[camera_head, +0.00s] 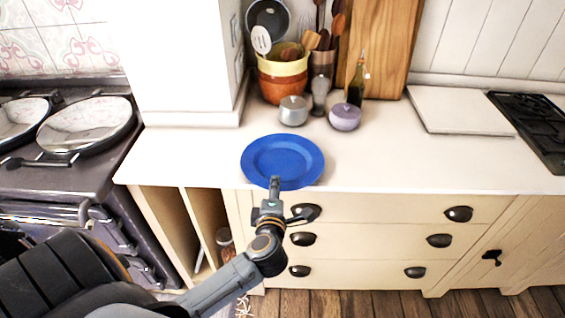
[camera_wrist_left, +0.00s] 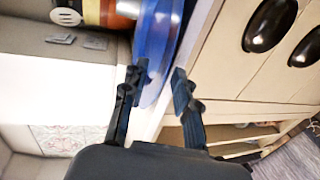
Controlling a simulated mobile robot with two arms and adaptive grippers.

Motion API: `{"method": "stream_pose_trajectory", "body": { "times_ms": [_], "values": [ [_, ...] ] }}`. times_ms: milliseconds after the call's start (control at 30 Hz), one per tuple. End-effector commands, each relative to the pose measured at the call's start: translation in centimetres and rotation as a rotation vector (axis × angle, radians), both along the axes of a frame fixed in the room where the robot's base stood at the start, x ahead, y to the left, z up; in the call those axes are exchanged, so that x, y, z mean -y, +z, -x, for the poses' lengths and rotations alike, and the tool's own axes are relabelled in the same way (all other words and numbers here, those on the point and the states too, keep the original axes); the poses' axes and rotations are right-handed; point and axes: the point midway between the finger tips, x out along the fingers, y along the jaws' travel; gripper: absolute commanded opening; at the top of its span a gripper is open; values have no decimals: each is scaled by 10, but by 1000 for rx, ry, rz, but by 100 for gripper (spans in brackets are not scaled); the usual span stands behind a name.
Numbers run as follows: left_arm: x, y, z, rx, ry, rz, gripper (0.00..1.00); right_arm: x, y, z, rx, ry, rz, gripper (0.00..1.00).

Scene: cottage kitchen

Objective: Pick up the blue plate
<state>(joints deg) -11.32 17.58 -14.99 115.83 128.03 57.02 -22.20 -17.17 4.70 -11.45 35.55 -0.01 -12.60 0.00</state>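The blue plate (camera_head: 282,155) lies on the white counter, with its near rim at the counter's front edge. My left gripper (camera_head: 275,183) is at that near rim, coming in from the front. In the left wrist view, the plate (camera_wrist_left: 158,38) appears nearly edge-on. The two fingers of the left gripper (camera_wrist_left: 160,72) are apart there, with the plate's rim reaching into the gap between them. I cannot tell whether either finger touches the plate. My right gripper is in neither view.
Behind the plate stand a silver pot (camera_head: 293,111), a lilac pot (camera_head: 344,118), a bottle (camera_head: 356,82) and a utensil crock (camera_head: 283,78). A white board (camera_head: 458,110) lies to the right. Drawers with dark handles (camera_head: 302,239) are below. The counter right of the plate is clear.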

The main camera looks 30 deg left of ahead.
Motion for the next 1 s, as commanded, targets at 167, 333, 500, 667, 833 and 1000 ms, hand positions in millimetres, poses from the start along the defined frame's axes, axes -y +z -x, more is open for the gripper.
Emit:
{"method": "stream_pose_trajectory", "body": {
  "times_ms": [167, 333, 500, 667, 833, 1000],
  "values": [
    [0, 0, 0, 0, 0, 0, 0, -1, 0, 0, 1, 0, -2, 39],
    [0, 0, 0, 0, 0, 0, 0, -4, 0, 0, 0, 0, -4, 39],
    [0, 2, 0, 5, -1, -2, 0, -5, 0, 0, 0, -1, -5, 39],
    [0, 3, 0, 5, 0, 0, 0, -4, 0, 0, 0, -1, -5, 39],
    [0, 12, 0, 6, -1, 0, 0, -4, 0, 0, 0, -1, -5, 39],
    [-1, 40, 4, 8, 0, 0, 0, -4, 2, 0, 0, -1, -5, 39]
  ]
}}
